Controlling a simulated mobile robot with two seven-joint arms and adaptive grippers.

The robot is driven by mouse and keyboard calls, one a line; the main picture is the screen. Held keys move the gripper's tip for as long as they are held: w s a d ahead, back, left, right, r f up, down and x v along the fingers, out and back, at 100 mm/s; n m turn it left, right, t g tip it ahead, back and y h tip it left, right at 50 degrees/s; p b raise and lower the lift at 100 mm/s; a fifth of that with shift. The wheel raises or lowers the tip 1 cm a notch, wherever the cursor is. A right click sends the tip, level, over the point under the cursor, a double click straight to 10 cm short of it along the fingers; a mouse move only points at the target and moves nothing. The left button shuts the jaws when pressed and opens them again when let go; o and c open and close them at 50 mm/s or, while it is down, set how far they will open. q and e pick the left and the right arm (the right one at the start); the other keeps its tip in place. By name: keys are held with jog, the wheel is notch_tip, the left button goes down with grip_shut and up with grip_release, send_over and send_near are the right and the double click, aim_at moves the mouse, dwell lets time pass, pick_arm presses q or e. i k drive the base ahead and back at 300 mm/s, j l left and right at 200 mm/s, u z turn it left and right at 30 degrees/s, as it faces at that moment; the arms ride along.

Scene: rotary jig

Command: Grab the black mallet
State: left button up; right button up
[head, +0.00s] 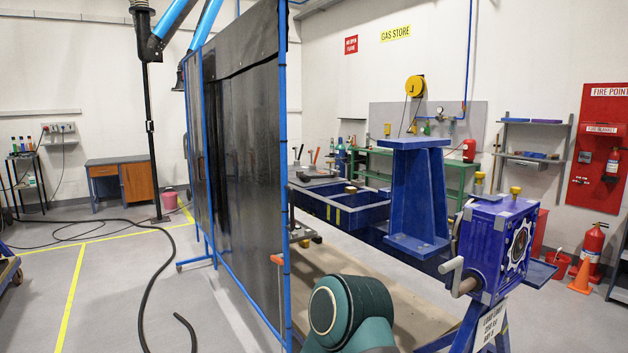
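I cannot make out a black mallet in the head view. Several small upright tools or handles (316,156) stand on the surface behind the dark screen, too small to tell apart. The screen hides part of that area. Neither of my grippers is in view. Only a rounded teal arm link of mine shows at the bottom, right of centre.
A tall dark screen (245,180) in a blue frame stands in the middle. A green bench (460,168) stands behind. A hose (150,290) crosses the otherwise open floor at left.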

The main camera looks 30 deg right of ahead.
aim_at(304, 177)
jog(key=z, duration=2.2)
jog(key=i+l+z, duration=0.15)
jog(key=z, duration=0.2)
jog(key=i+l+z, duration=0.1)
jog(key=z, duration=0.3)
jog(key=i+z, duration=0.35)
jog(key=i+l+u, duration=0.15)
jog(key=i, duration=1.25)
jog(key=i+l+u, duration=0.2)
jog(key=i, duration=2.85)
jog(key=i+u, duration=0.45)
jog(key=i, duration=0.15)
jog(key=i+l+u, duration=0.1)
jog(key=i+u, duration=0.4)
jog(key=i+j+u, duration=0.1)
jog(key=i+u, duration=0.2)
jog(key=u, duration=0.15)
jog(key=i+u, duration=0.25)
jog(key=u, duration=0.2)
jog(key=i+u, duration=0.3)
jog(key=u, duration=0.15)
